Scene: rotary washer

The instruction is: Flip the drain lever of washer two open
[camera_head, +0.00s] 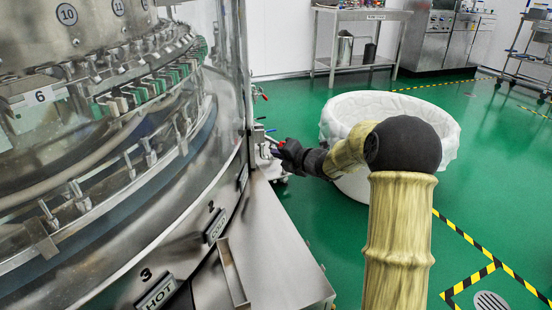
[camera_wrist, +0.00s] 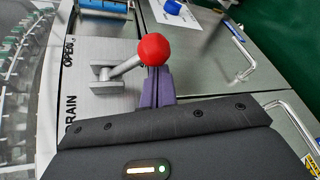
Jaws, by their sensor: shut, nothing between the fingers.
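In the wrist view a drain lever (camera_wrist: 127,67) with a red ball knob (camera_wrist: 154,49) stands on a grey bracket beside the lettering "DRAIN" and "OPEN". The lever slants up and right from its bracket toward the ball. My gripper (camera_wrist: 158,76) is shut and empty, its purple fingers right below the ball in the picture; I cannot tell whether they touch it. The washer (camera_head: 110,130) fills the left side.
Signs "2 COLD" (camera_head: 215,226) and "3 HOT" (camera_head: 157,294) sit on the washer's base. A white lined bin (camera_head: 345,112) stands behind my arm. Green floor is open to the right.

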